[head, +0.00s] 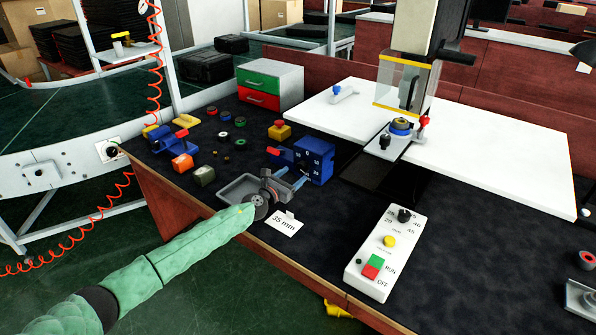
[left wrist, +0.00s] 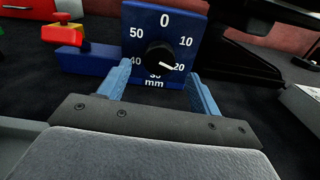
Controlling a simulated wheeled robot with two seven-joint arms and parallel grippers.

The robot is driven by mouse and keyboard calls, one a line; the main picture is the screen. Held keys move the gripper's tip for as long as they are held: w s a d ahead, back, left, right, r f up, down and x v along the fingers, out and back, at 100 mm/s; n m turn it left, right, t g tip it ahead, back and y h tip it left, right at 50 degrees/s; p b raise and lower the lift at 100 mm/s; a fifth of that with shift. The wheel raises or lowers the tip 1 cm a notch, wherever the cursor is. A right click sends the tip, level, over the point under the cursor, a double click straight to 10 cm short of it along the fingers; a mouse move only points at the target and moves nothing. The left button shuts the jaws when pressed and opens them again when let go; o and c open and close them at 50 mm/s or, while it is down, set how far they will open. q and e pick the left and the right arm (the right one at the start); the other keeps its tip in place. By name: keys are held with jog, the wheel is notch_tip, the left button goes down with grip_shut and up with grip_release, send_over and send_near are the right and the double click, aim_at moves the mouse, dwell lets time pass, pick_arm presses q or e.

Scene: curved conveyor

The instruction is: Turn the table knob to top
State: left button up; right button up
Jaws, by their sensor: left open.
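A blue dial block (head: 314,163) stands on the dark table top, marked 0 to 50 mm with 0 at the top. In the left wrist view its black round knob (left wrist: 160,56) faces me, and the white pointer line aims to the lower right, near 20. My left gripper (head: 294,177) is in front of the block, its two blue fingers open and spread to either side below the knob; it also shows in the left wrist view (left wrist: 160,80). Nothing is between the fingers. My right gripper is not in view.
A white control box (head: 352,276) with another black knob (head: 404,215) and buttons stands to the right. A grey tray (head: 238,187) and a "35 mm" card (head: 284,223) lie near my left gripper. A red-handled blue part (left wrist: 78,54) stands left of the block.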

aim_at(300, 170)
pick_arm(q)
jog(key=shift+b+x, duration=0.3)
jog(key=shift+x, duration=1.85)
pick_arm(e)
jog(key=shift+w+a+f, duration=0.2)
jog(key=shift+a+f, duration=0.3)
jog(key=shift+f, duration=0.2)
pick_arm(q)
jog(key=shift+c, duration=0.4)
jog(key=c, duration=0.9)
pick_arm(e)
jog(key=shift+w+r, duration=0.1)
pick_arm(q)
jog(key=shift+n, duration=0.3)
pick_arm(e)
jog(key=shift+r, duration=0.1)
